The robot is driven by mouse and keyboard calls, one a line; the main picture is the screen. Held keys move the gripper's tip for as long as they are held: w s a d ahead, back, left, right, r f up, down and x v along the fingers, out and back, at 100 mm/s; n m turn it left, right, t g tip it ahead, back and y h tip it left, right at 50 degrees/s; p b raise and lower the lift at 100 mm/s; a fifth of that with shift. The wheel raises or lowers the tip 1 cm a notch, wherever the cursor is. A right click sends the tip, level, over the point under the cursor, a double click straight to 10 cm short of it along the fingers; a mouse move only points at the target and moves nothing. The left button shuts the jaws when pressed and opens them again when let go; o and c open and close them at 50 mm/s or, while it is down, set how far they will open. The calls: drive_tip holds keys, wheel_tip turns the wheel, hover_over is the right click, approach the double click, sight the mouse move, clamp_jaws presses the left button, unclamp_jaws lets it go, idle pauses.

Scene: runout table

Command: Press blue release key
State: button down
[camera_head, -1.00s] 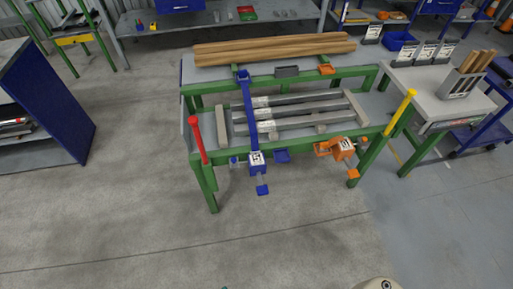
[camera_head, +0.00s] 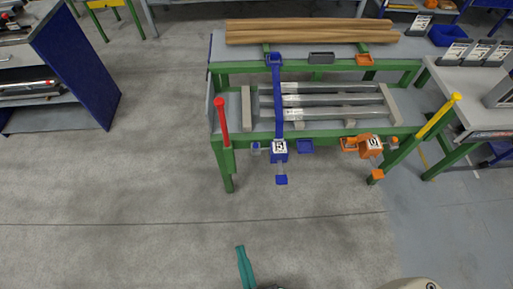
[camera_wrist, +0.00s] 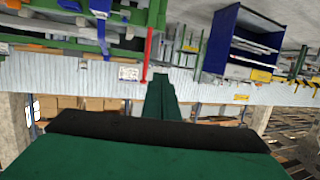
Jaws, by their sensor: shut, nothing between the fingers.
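A blue clamp box (camera_head: 279,147) with a white number label sits on the front rail of the green runout table (camera_head: 330,138), below a long blue bar (camera_head: 278,95). A blue tab (camera_head: 281,180) hangs under it, possibly the release key. My teal gripper (camera_head: 241,250) is at the bottom of the head view, well short of the table and touching nothing. Its shut fingers also show in the wrist view (camera_wrist: 161,98).
A red post (camera_head: 221,118) and a yellow post (camera_head: 440,114) rise at the table's front corners. An orange clamp (camera_head: 370,146) sits on the right of the front rail. A blue cabinet (camera_head: 76,70) stands left. The floor before the table is clear.

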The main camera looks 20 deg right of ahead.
drive_tip(key=w+d+f+m+h, duration=0.1)
drive_tip(key=w+d+f, duration=0.25)
drive_tip(key=w, duration=0.45)
drive_tip(key=w+d+f+h, duration=0.1)
drive_tip(key=w+d+f, duration=0.2)
drive_tip(key=w+f, duration=0.35)
drive_tip(key=w+d+m, duration=0.1)
drive_tip(key=w+d, duration=0.3)
drive_tip(key=w, duration=0.4)
drive_tip(key=w+d+m+h, duration=0.1)
drive_tip(key=w+d, duration=0.4)
drive_tip(key=w, duration=0.4)
drive_tip(key=shift+w+d+r+g+h, duration=0.15)
drive_tip(key=shift+r+g+h, duration=0.1)
drive_tip(key=shift+g+h, duration=0.05)
drive_tip(key=shift+w, duration=0.15)
